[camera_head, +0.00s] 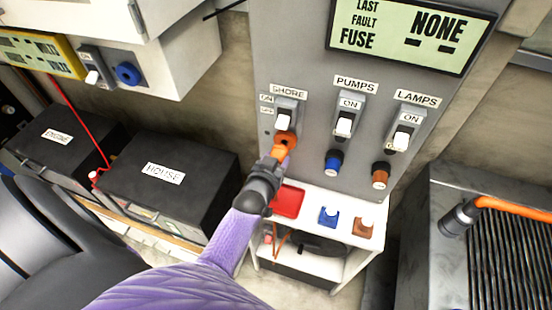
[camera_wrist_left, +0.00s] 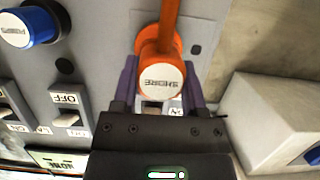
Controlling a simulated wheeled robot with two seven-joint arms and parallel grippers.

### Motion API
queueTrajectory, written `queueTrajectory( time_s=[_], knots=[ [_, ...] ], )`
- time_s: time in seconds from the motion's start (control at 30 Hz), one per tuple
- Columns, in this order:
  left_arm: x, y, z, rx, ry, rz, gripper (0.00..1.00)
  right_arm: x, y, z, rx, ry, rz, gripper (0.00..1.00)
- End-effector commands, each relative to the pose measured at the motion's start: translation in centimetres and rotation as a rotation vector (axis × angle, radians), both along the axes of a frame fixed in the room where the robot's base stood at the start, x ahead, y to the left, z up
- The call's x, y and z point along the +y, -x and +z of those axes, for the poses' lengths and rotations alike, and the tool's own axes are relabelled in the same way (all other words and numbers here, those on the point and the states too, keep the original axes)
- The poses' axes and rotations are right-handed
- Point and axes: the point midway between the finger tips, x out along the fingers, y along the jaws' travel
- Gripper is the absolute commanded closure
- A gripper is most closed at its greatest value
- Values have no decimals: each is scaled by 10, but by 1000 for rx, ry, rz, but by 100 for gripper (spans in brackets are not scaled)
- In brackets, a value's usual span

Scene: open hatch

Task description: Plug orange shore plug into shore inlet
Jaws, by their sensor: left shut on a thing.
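My left gripper (camera_head: 274,162) is shut on the orange shore plug (camera_head: 280,152), up against the grey panel below the SHORE switch (camera_head: 285,110). In the left wrist view, the purple fingers (camera_wrist_left: 158,88) stand on either side of the plug, whose white round cap (camera_wrist_left: 161,80) reads SHORE. An orange cable (camera_wrist_left: 169,22) runs up from it in that view. My right gripper is not in view.
A blue plug (camera_head: 333,163) and a brown plug (camera_head: 380,176) sit under PUMPS and LAMPS. Below is a white shelf (camera_head: 310,232) with a red pad (camera_head: 287,202). Black battery boxes (camera_head: 168,190) stand left. A ribbed unit with an orange hose (camera_head: 510,208) is at right.

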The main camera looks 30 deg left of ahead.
Motion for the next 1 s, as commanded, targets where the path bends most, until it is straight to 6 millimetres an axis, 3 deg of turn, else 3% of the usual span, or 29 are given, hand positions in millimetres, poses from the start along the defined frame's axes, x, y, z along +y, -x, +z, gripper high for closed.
queueTrajectory(
  time_s=[1.0],
  knots=[
    [6,-24,-1,-1,0,0,100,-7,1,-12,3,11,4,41]
  ],
)
